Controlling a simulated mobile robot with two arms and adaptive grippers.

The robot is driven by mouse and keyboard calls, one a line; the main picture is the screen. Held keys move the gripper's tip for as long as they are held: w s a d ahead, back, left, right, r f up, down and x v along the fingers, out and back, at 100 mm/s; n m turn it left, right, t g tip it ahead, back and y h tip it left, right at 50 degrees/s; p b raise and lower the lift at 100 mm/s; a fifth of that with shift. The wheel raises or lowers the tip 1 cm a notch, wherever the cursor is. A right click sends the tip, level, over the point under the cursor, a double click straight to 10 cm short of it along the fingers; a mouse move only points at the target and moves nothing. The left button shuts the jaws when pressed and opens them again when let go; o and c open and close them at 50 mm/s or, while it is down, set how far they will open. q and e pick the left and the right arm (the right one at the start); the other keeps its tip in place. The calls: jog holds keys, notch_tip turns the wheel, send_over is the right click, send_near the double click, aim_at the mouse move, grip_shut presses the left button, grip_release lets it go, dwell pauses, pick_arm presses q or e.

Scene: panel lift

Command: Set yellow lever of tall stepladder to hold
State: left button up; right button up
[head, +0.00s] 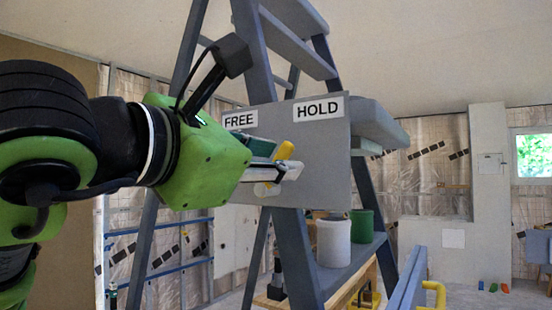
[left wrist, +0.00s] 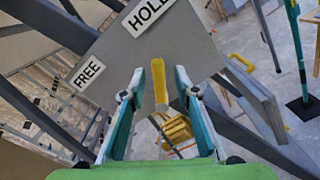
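The tall grey stepladder (head: 295,245) carries a grey plate (head: 325,165) with a FREE label (head: 238,120) on its left and a HOLD label (head: 318,108) on its right. The yellow lever (head: 285,150) stands in front of the plate, upright with a slight lean right, its tip between the labels. My left gripper (head: 281,160) is at the lever. In the left wrist view its fingers (left wrist: 159,92) are apart, one on each side of the lever (left wrist: 159,72), with gaps visible. The lever's lower part is partly hidden by a finger in the head view. My right gripper is not in view.
A white bucket (head: 333,243) and a green bucket (head: 362,226) stand on a ladder shelf just below the plate's right side. Blue rails (head: 160,255) are at the left. A blue beam (head: 408,280) with a yellow handle is at the lower right.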

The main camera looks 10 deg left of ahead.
pick_arm(q)
jog(key=v, duration=1.1)
